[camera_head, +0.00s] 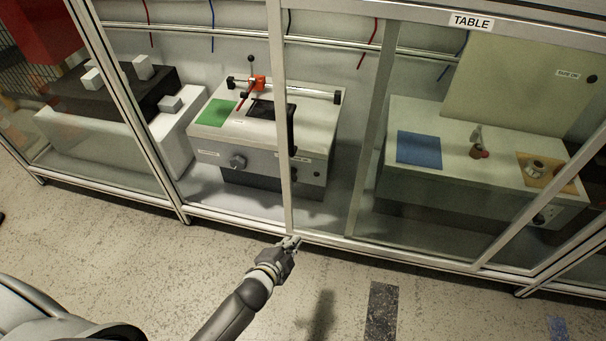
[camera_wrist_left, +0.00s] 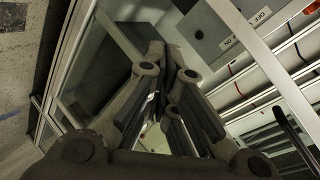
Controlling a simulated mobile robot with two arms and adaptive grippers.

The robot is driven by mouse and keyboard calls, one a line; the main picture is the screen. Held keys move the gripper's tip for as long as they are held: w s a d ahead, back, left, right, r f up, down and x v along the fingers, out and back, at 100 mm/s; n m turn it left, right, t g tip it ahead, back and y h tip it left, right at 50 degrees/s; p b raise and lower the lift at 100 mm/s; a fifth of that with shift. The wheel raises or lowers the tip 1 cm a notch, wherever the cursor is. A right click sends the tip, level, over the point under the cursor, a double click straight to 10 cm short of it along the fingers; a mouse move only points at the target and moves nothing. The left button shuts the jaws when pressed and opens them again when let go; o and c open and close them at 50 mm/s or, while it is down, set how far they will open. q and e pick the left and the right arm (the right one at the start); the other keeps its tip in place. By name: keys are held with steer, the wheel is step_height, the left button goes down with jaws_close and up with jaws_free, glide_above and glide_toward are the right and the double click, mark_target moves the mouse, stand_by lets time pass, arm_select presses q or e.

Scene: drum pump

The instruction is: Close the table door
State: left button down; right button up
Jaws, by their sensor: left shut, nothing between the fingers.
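The table door is a framed glass panel in the front of the cabinet labelled TABLE (camera_head: 471,21). A slim upright metal frame post (camera_head: 281,130), apparently the door's edge, stands near the middle of the head view. A second upright (camera_head: 371,130) stands right of it. I cannot tell exactly how far the door stands open. My left gripper (camera_head: 292,242) is shut and empty at the foot of the slim post, by the bottom rail. I cannot tell whether it touches the frame. Its closed fingers fill the middle of the left wrist view (camera_wrist_left: 165,85). My right gripper is not in view.
Inside the cabinet are a white unit with a green pad (camera_head: 215,113), a unit with a blue pad (camera_head: 419,150), and a black block (camera_head: 110,95). The speckled floor (camera_head: 120,240) before the cabinet looks clear. A grey switch panel (camera_wrist_left: 222,35) shows in the wrist view.

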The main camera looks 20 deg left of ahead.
arm_select(q)
steer(key=w+d+r+m+t+b, duration=0.1)
steer(key=w+r+m+t+b, duration=0.3)
steer(key=r, duration=0.6)
steer(key=m+t+h+b, duration=0.1)
steer(key=t+b, duration=0.1)
steer(key=b, duration=0.1)
glide_toward(325, 147)
steer(key=w, duration=0.4)
steer(key=shift+w+d+r+b, duration=0.1)
steer(key=shift+d+r+b, duration=0.05)
steer(key=shift+d+b, duration=0.15)
steer(key=a, duration=0.4)
steer(key=shift+s+f, duration=0.25)
steer(key=shift+s, duration=0.1)
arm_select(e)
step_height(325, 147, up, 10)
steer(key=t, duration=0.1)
